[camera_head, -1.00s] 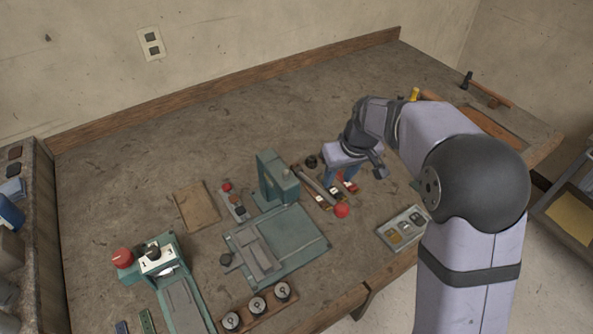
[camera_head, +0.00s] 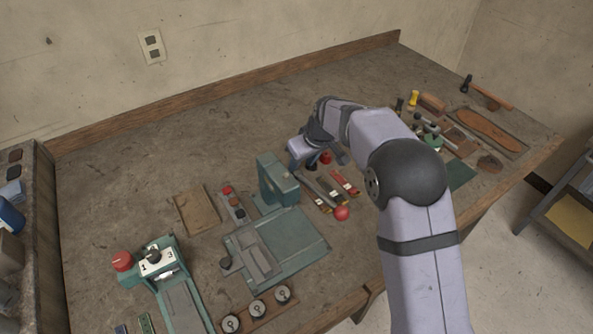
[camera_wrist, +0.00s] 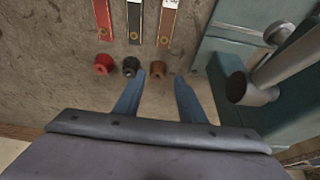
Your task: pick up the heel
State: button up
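Three small round pieces stand in a row in the wrist view: a red one (camera_wrist: 103,64), a black one (camera_wrist: 131,66) and a brown one (camera_wrist: 157,69). They look like heel pieces, but I cannot tell which is the heel. My gripper (camera_wrist: 160,77) is open and empty, its two blue fingers apart. The brown piece shows between the fingertips, seemingly just beyond them; I cannot tell the height gap. In the head view the red piece (camera_head: 326,157) shows, while my gripper (camera_head: 303,163) and wrist hide the brown one.
A green machine (camera_head: 277,182) stands close beside my gripper, its body also at right in the wrist view (camera_wrist: 225,60). Strips (camera_wrist: 168,20) lie beyond the round pieces. A red ball knob (camera_head: 342,213) is near. Leather pieces (camera_head: 490,130) lie far right. The back of the bench is clear.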

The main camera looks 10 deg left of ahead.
aim_at(299, 170)
jog(key=shift+p+x, duration=1.25)
jog(key=shift+x, duration=1.35)
jog(key=shift+w, duration=0.2)
jog(key=shift+r, duration=0.1)
jog(key=shift+c, duration=0.6)
jog(key=c, duration=0.7)
